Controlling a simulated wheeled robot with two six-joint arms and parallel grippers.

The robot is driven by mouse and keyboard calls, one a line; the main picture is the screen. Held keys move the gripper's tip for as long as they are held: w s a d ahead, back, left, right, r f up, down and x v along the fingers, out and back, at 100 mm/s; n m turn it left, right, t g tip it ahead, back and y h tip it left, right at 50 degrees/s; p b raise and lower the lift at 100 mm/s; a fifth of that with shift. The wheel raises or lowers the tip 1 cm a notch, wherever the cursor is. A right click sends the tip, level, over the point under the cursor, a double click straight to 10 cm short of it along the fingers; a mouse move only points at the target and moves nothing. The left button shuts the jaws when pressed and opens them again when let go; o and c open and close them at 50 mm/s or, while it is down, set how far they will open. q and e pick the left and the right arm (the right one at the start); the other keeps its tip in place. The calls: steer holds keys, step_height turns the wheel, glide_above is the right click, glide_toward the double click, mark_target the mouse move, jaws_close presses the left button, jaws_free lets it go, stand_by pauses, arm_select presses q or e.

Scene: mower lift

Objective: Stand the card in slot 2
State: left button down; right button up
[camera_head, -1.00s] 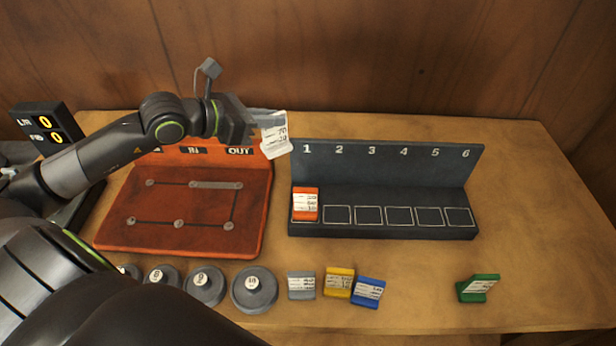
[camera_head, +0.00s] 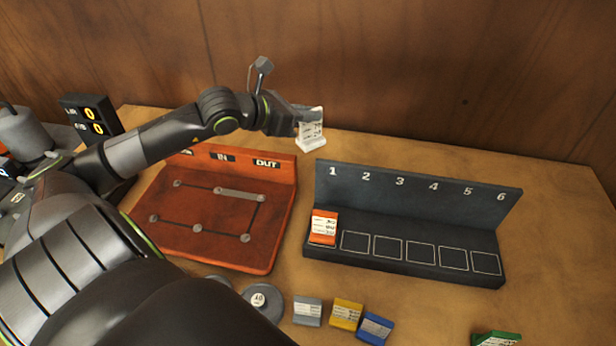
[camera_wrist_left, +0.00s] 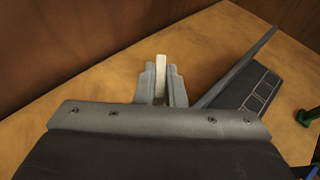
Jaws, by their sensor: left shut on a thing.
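My left gripper (camera_head: 300,120) is shut on a white card (camera_head: 311,132) with printed lines, held upright behind the rack's left end. In the left wrist view the white card (camera_wrist_left: 160,64) shows edge-on between the two fingers (camera_wrist_left: 161,85). The dark rack (camera_head: 415,190) has slots numbered 1 to 6. Slot 2 (camera_head: 355,241) is an empty outlined square. An orange card (camera_head: 323,227) stands in slot 1. My right gripper is not in view.
An orange-red board (camera_head: 210,230) with pegs and links lies left of the rack. Grey (camera_head: 307,311), yellow (camera_head: 346,314), blue (camera_head: 375,328) and green (camera_head: 497,339) cards lie along the front. A round grey weight (camera_head: 262,302) sits beside them. A display (camera_head: 91,115) stands at left.

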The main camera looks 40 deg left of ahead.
arm_select(q)
step_height(320, 180, down, 19)
steer(key=shift+f+b, duration=0.2)
steer(key=shift+b, duration=0.35)
steer(key=shift+f, duration=0.15)
steer(key=c, duration=1.5)
jaws_free()
